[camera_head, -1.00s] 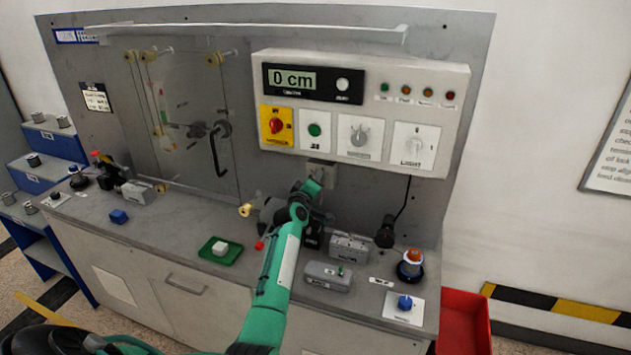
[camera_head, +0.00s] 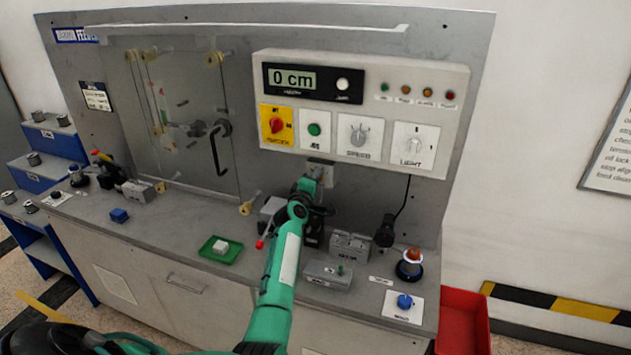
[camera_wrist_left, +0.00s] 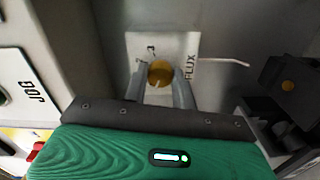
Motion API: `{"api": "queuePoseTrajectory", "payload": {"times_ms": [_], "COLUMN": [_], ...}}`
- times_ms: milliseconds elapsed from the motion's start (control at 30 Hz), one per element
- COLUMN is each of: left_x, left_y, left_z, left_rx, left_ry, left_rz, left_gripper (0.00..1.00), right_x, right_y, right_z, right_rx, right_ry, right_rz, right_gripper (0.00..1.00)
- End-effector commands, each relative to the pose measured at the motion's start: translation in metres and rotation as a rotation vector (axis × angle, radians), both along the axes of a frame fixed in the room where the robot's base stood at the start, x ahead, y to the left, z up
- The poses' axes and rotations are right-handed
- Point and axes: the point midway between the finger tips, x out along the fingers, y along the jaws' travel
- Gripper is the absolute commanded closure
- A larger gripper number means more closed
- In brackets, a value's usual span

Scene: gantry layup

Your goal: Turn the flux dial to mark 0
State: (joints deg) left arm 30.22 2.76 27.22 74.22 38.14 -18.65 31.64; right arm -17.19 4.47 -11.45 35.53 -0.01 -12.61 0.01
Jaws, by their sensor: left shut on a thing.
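The flux dial is a small brass-coloured knob (camera_wrist_left: 160,72) on a white plate (camera_wrist_left: 188,45) marked FLUX, in the left wrist view. In the head view the white plate (camera_head: 321,166) shows on the back panel below the control box, and the knob is hidden by my gripper. My left gripper (camera_wrist_left: 161,80) has one finger on each side of the knob and is shut on it. It also shows in the head view (camera_head: 317,178), in front of the plate. The marks are too small to read, and I cannot tell where the dial points. My right gripper is not in view.
The control box (camera_head: 455,120) with a "0 cm" display (camera_head: 293,79) juts out just above my left gripper. Grey blocks (camera_head: 328,274) and a blue-knob plate (camera_head: 403,306) stand on the bench to the right. A green tray (camera_head: 208,253) lies left of my arm.

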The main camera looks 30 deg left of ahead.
Motion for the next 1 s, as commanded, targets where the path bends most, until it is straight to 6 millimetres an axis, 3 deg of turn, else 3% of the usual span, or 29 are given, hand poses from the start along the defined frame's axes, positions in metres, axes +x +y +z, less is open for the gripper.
{"api": "queuePoseTrajectory", "payload": {"times_ms": [67, 100, 200, 633, 1000], "left_x": [0.0, 0.0, 0.0, -0.007, -0.063], "left_y": [0.0, 0.0, 0.0, -0.002, -0.015], "left_z": [-0.002, -0.002, -0.002, -0.001, -0.003], "left_rx": [-0.003, -0.003, -0.001, 0.0, -0.001], "left_ry": [0.003, 0.003, 0.002, -0.001, 0.001], "left_rz": [0.0, 0.0, -0.001, -0.001, 0.0], "left_gripper": [0.96, 0.69, 0.51, 0.51, 0.51], "right_x": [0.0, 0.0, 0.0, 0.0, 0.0], "right_y": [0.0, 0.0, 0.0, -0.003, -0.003], "right_z": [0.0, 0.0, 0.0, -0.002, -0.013], "right_rx": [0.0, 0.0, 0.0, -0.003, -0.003], "right_ry": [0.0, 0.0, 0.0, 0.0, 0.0], "right_rz": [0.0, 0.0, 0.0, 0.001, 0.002], "right_gripper": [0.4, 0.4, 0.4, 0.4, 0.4]}}
